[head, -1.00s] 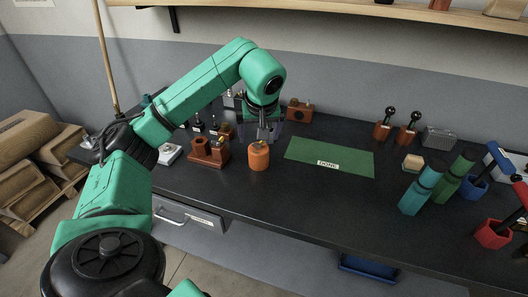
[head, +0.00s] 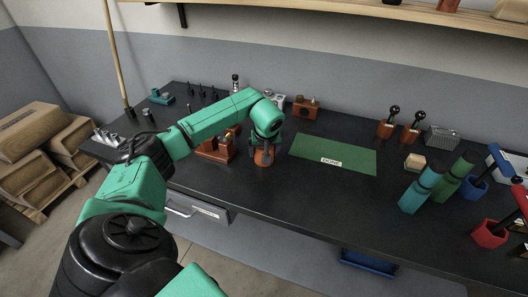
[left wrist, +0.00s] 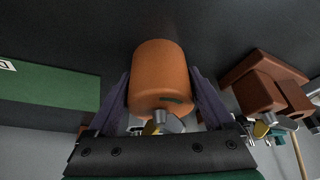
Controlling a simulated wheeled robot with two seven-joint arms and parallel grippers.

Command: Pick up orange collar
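The orange collar (head: 263,158), a rounded orange cylinder, stands on the black bench left of the green mat. In the left wrist view the collar (left wrist: 159,72) lies between my two purple-grey fingers, with a metal stud and a small brass part at its near end. My left gripper (head: 265,150) is lowered over the collar from above. In the left wrist view the gripper (left wrist: 162,78) has one finger on each side, with narrow gaps seeming to remain; firm contact does not show. My right gripper is in neither view.
A brown wooden stand (head: 215,151) is close on the left of the collar. The green mat (head: 333,155), labelled DONE, is bare to the right. Teal and green cylinders (head: 417,192) stand farther right. The front bench is clear.

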